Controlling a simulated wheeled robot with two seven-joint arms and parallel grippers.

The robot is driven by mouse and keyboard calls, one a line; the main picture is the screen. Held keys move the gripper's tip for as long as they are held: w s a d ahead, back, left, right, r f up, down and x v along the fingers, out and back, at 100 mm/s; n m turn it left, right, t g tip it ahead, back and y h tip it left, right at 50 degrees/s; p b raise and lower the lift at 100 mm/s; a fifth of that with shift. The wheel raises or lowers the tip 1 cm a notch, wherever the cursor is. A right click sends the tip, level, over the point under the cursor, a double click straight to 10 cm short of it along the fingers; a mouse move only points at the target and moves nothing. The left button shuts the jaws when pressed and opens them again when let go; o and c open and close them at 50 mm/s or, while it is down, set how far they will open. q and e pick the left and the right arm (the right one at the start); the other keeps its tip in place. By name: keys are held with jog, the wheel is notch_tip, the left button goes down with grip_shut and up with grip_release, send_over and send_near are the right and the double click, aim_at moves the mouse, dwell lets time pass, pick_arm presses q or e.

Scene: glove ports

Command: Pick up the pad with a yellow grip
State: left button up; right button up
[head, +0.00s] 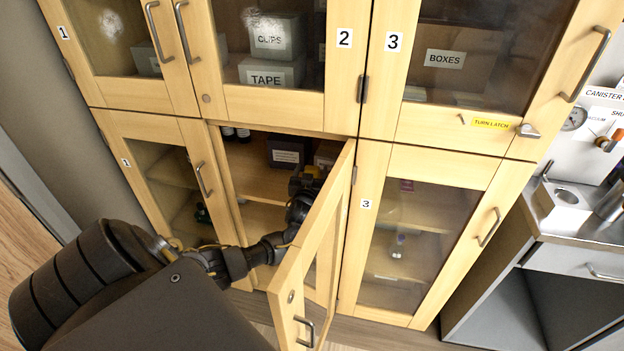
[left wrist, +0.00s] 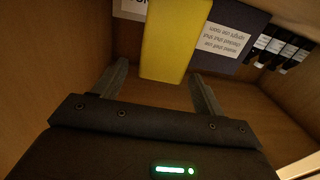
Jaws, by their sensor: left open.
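A yellow block-like piece (left wrist: 176,38), which looks like the yellow grip, fills the top middle of the left wrist view. My left gripper (left wrist: 160,72) is open, with one finger on each side of its near end. I cannot tell whether the fingers touch it. The rest of the pad is not clearly seen. In the head view my left gripper (head: 308,180) reaches into the open lower middle cupboard, behind the edge of its swung-out door (head: 314,255). My right gripper is not in view.
The open door hangs close to my left arm. The lower right cupboard (head: 405,240) is shut.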

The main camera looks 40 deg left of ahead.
pick_arm(q)
jog(key=shift+x, duration=1.05)
jog(key=c, duration=1.1)
